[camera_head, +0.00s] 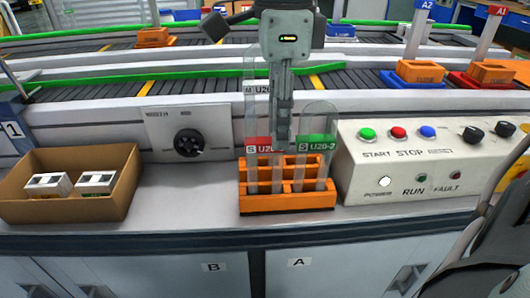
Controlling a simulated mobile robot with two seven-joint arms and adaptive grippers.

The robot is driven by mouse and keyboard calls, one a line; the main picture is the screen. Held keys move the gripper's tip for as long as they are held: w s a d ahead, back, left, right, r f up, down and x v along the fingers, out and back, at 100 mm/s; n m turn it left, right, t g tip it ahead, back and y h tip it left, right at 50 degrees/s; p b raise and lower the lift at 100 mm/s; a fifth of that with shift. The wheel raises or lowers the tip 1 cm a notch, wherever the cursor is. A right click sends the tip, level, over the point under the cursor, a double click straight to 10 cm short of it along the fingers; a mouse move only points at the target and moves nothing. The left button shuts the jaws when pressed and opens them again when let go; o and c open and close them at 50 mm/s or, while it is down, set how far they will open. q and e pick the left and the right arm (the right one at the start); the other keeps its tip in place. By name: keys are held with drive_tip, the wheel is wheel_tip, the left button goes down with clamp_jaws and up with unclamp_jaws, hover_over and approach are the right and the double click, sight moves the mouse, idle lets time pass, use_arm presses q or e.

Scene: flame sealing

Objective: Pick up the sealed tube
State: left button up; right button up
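An orange rack (287,203) stands on the grey counter at the centre. In it a clear tube with a green label marked U20-2 (316,155) stands upright on the right; its top looks rounded. A taller clear tube with a red label (252,130) stands upright on the left, with a white label higher up. I cannot tell which tube is sealed. My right gripper (281,146) points down between the two tubes, its tips just above the rack. It is seen edge-on, so its opening and any hold are unclear. My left gripper is not in view.
A cardboard box (118,203) with small white items is at left. A control panel (405,185) with coloured buttons stands close right of the rack. A knob plate (188,138) is behind. Conveyors (130,95) carry orange bins. The counter between box and rack is clear.

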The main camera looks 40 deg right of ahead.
clamp_jaws()
